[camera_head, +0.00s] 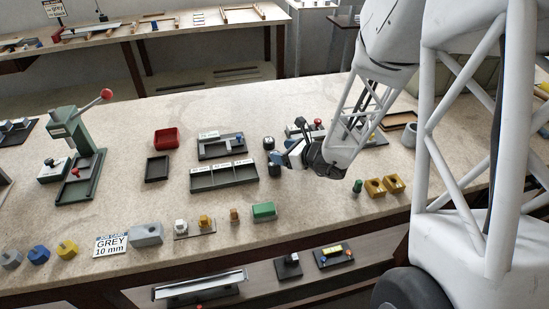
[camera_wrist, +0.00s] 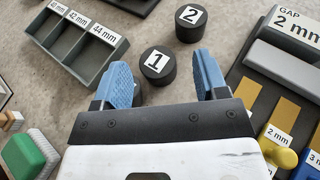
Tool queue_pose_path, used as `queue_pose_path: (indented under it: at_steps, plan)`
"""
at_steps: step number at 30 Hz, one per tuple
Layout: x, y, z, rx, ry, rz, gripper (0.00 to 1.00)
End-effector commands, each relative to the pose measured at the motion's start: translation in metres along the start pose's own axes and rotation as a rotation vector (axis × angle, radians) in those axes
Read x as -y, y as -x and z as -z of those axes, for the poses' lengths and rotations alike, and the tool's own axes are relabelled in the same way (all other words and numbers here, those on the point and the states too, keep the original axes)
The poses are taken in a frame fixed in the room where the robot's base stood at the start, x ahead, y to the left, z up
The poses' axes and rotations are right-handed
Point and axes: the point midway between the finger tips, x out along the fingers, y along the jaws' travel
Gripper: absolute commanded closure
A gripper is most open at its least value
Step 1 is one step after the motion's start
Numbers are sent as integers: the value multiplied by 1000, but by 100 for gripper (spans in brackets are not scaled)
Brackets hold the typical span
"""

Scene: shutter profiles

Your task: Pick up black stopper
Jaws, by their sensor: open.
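Two short black cylindrical stoppers stand on the bench ahead of my gripper in the wrist view. The stopper marked 1 (camera_wrist: 157,66) is nearer, its far part between the lines of my fingertips. The stopper marked 2 (camera_wrist: 190,23) stands just beyond it, up and to the right. In the head view they show as small dark shapes, stopper 2 (camera_head: 268,143) behind stopper 1 (camera_head: 275,158). My gripper (camera_wrist: 163,76) has its blue fingers apart with nothing held; in the head view it (camera_head: 290,152) is low, just right of the stoppers.
A grey compartment tray (camera_wrist: 70,57) with mm labels lies left of the stoppers in the wrist view. A dark fixture with a "GAP 2 mm" block (camera_wrist: 285,40) and yellow strips lies close on the right. A green block (camera_wrist: 25,155) is at lower left.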

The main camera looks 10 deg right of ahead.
Motion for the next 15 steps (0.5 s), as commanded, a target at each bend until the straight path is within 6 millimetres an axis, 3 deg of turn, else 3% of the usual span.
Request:
queue_pose_path:
  at_steps: [1,9,15]
  plan:
    - [-12,-7,23,-35,-19,-16,24]
    - [-13,-32,24,-36,-19,-16,24]
    - [-13,-40,24,-35,-17,-16,24]
